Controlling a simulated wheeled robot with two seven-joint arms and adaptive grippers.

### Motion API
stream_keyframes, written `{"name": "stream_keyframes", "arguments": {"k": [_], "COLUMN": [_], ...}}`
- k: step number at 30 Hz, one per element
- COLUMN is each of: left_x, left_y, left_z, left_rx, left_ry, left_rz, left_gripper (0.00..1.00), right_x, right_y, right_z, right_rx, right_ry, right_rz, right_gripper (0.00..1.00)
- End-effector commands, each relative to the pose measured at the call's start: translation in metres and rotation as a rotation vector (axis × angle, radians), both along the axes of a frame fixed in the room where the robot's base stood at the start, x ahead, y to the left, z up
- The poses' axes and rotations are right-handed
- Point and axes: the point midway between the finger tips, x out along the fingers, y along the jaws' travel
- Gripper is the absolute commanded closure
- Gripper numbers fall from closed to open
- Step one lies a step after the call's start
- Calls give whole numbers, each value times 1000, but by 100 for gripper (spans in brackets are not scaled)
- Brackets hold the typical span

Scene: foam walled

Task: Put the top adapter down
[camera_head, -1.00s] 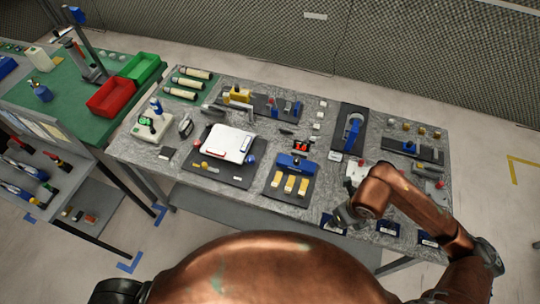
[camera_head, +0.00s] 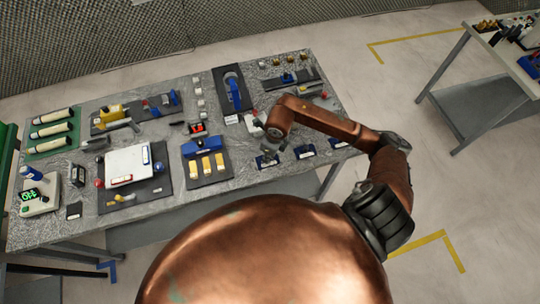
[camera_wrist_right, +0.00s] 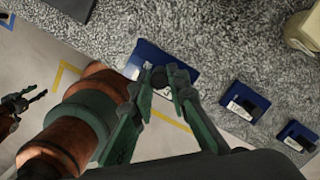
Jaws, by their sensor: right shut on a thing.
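My right gripper (camera_wrist_right: 160,78) is shut on a small dark round piece, the adapter (camera_wrist_right: 158,74), in the right wrist view. It is over a dark blue pad with a white label (camera_wrist_right: 140,57); I cannot tell whether the adapter touches the pad. In the head view the right gripper (camera_head: 272,150) is at the front edge of the table, over the leftmost blue pad (camera_head: 267,163) of a row, and the adapter is too small to make out. My left gripper (camera_wrist_right: 22,101) shows at the left of the wrist view, empty, its fingers apart, away from the table.
Two more blue pads (camera_head: 304,152) (camera_head: 337,144) lie to the right along the front edge. A dark mat with yellow blocks (camera_head: 194,181) and a white box (camera_head: 128,164) are to the left.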

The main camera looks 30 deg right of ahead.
Motion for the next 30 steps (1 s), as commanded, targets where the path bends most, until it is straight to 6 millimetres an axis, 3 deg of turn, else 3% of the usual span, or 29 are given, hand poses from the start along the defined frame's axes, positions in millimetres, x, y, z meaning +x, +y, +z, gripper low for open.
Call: {"name": "stream_keyframes", "arguments": {"k": [12, 18, 29, 30], "left_x": [30, 26, 14, 14], "left_y": [1, 1, 2, 1], "left_z": [11, 20, 13, 14], "left_rx": [0, 0, 1, 1], "left_ry": [-38, -34, -18, -18], "left_rz": [-8, -7, -4, -4], "left_gripper": [60, 60, 60, 60], "right_x": [16, 16, 17, 16], "right_y": [-17, -17, -17, -17], "right_z": [-32, -56, -63, -62], "right_rx": [4, 2, 0, 0], "right_ry": [2, 0, -2, -1], "right_rz": [-2, -2, 0, 0], "right_gripper": [100, 100, 100, 82]}}
